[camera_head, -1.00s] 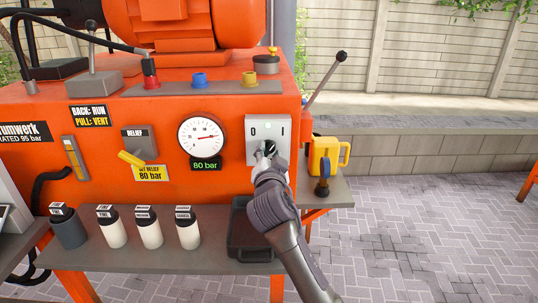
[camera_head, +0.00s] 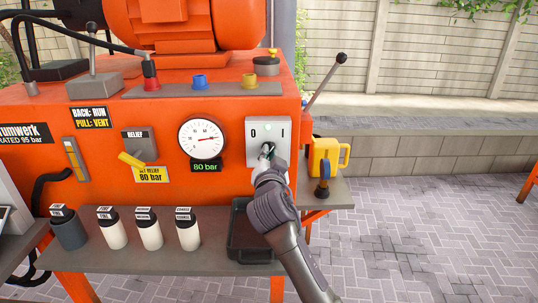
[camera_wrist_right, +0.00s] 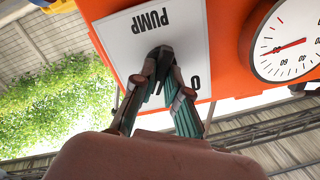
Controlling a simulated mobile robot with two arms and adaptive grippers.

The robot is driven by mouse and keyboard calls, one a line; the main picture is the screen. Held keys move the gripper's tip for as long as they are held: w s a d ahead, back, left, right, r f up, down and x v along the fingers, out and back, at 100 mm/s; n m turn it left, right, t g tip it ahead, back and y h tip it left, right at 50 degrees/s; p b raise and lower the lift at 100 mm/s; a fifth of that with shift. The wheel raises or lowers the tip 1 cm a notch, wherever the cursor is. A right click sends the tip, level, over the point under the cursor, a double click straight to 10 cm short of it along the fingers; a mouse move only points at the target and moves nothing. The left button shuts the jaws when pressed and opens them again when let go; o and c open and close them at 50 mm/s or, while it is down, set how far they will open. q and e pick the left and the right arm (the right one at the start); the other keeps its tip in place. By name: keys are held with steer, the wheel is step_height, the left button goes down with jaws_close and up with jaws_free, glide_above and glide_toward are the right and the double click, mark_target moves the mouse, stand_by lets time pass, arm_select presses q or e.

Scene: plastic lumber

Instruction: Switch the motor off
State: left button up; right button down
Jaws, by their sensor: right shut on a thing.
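The switch box (camera_head: 253,158), a pale grey plate marked 0 and I, sits on the front of the orange machine. The orange motor (camera_head: 185,25) stands on top. My right gripper (camera_head: 266,152) is at the lower middle of the plate. In the right wrist view, its two fingers (camera_wrist_right: 163,78) are shut on the black switch knob (camera_wrist_right: 160,53), between the upside-down word PUMP and the O mark. The fingers hide much of the knob, so I cannot tell which mark it points to. My left gripper is not in view.
The pressure gauge (camera_head: 203,139) and yellow relief lever (camera_head: 131,160) are left of the switch. White bottles (camera_head: 150,231) and a black tray (camera_head: 240,238) stand on the grey shelf below. A yellow jug (camera_head: 325,157) and a long lever (camera_head: 325,86) are to the right.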

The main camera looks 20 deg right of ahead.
steer(key=shift+a+n+p, duration=0.1)
steer(key=shift+n+p, duration=3.15)
steer(key=shift+n, duration=3.35)
steer(key=c, duration=1.2)
jaws_free()
steer(key=v, duration=1.2)
